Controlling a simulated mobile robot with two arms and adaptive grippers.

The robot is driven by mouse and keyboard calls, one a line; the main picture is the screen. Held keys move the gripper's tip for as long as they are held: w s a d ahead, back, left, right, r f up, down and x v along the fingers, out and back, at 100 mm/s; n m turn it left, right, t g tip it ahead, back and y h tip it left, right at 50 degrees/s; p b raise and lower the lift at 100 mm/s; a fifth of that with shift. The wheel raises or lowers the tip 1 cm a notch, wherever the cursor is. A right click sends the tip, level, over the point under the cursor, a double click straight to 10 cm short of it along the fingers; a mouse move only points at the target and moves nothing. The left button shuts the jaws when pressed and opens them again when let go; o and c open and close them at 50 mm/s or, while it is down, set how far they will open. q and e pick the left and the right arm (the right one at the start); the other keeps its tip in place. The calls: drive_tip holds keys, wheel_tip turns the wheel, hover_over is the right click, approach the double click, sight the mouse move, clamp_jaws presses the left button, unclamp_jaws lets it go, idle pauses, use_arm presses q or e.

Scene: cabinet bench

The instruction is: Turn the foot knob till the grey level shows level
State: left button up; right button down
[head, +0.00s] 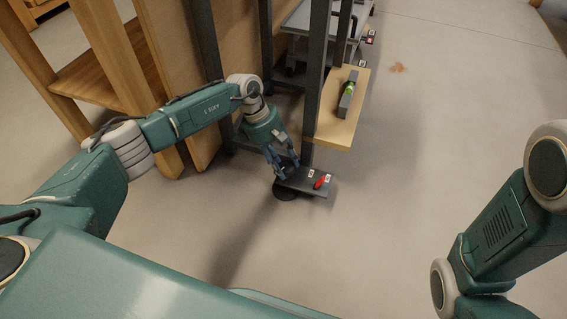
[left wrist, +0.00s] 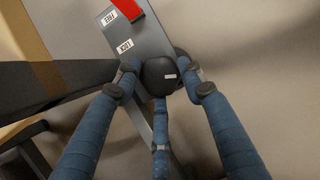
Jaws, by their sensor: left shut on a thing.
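The grey level (head: 348,97) with a green vial lies on a wooden shelf at the bench's side; its bubble is too small to read. The foot knob (left wrist: 160,76) is black with a small white mark, beside a dark plate near the floor. My left gripper (head: 284,170) reaches down to it. In the left wrist view, the fingers of my left gripper (left wrist: 161,82) are closed around the knob. In the head view the fingers mostly hide the knob. My right arm shows at the right edge, but its gripper is out of view.
The dark plate (head: 296,181) carries a red lever (head: 320,183) and two white labels, one reading FREE. A dark round foot (head: 284,192) rests on the floor under it. A wooden shelf (head: 334,131) juts out above.

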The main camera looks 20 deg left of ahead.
use_arm(q)
drive_tip(key=o, duration=1.1)
drive_tip(key=shift+d+r, duration=0.25)
drive_tip(key=shift+d, duration=0.25)
drive_tip(key=shift+a+f, duration=0.1)
drive_tip(key=shift+a, duration=0.1)
drive_tip(key=v, duration=1.2)
